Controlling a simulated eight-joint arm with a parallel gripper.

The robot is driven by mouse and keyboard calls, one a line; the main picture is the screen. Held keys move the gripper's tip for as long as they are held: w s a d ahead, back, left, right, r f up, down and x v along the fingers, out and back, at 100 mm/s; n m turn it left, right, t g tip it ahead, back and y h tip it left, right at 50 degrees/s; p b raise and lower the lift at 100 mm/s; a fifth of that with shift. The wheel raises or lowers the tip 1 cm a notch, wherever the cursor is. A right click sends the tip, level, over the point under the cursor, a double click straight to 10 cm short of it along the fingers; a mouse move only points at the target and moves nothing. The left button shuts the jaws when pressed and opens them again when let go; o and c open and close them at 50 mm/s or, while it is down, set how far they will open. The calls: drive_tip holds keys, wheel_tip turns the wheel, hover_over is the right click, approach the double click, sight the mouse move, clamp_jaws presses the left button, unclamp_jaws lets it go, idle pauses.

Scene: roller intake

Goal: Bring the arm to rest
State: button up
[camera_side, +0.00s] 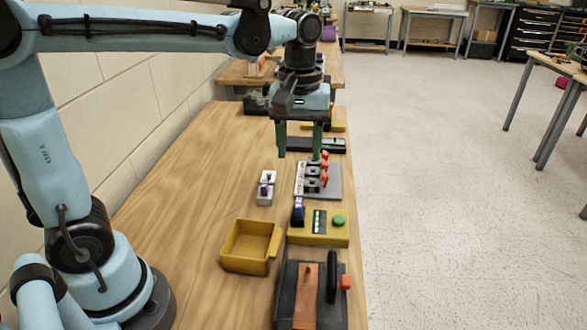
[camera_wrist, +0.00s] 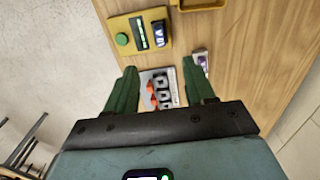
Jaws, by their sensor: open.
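My gripper (camera_side: 300,152) hangs fingers-down above the far half of the wooden table (camera_side: 190,190). Its two green fingers are spread well apart with nothing between them. In the wrist view, my gripper (camera_wrist: 162,85) shows both green fingers open over a grey plate with red-orange levers (camera_wrist: 158,90). This plate (camera_side: 331,184) lies below and a little nearer the side camera than the fingers. My blue arm reaches across the table from the left.
A yellow box with a green button (camera_side: 320,238), an open yellow tray (camera_side: 232,262) and a small grey block (camera_side: 265,188) stand nearer. A dark device with a copper-coloured strip (camera_side: 305,295) is at the front. The table's left part is clear.

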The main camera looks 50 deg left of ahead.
drive_tip(key=s+a+f+m+t, duration=0.2)
drive_tip(key=s+f+m+t, duration=0.3)
drive_tip(key=s+m+t, duration=0.2)
drive_tip(key=shift+m, duration=1)
drive_tip(key=shift+r, duration=0.1)
drive_tip(key=shift+c, duration=0.3)
idle(0.6)
